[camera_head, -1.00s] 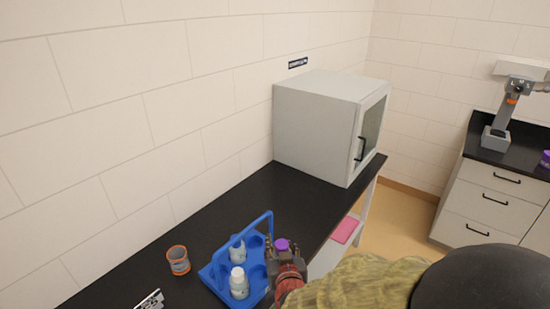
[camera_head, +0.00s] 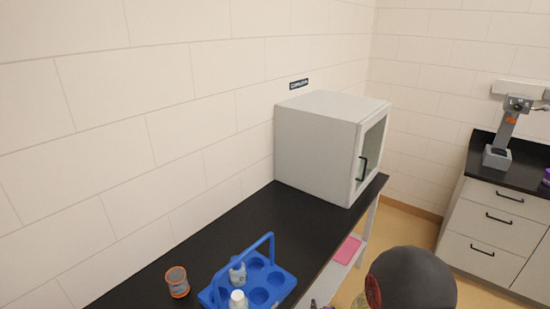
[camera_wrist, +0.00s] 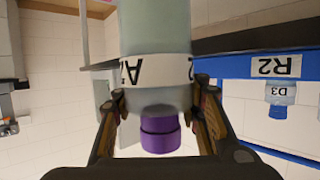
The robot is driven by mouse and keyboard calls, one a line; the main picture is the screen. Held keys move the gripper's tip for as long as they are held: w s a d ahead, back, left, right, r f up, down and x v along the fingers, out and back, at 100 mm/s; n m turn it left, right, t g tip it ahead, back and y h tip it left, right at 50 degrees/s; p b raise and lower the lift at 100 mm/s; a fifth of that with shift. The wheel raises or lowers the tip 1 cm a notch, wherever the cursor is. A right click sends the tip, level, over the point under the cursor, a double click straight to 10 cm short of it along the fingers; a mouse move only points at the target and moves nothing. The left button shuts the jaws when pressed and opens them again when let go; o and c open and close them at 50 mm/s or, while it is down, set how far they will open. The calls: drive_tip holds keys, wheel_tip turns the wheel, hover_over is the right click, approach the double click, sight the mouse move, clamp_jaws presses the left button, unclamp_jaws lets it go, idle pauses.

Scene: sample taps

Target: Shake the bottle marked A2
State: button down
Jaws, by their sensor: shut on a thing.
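My gripper (camera_wrist: 160,98) is shut around a pale grey-green bottle (camera_wrist: 155,30) with a purple cap (camera_wrist: 160,135) in the wrist view. Its white label shows an A and part of another character, cut off by the bottle's curve. The wrist picture is upside down, and the bottle lines up with the upright things behind it. In the head view my gripper is almost wholly below the bottom edge, and the held bottle cannot be made out. The blue rack (camera_head: 289,287) stands on the black counter, its label R2 (camera_wrist: 275,66) showing in the wrist view.
The rack holds a blue-capped bottle (camera_head: 237,271), a white-capped bottle (camera_head: 238,299) and empty holes. An orange-rimmed cup (camera_head: 177,283) stands left of it. A grey cabinet (camera_head: 318,150) stands at the counter's far end. The counter between rack and cabinet is clear.

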drive_tip(key=shift+s+d+r+h, duration=0.55)
drive_tip(key=shift+d+r, duration=1.2)
drive_tip(key=shift+r, duration=1.25)
wheel_tip(320, 180, down, 8)
drive_tip(key=shift+w+r+m, duration=0.15)
drive_tip(key=shift+r+m, duration=0.1)
drive_tip(key=shift+m, duration=0.15)
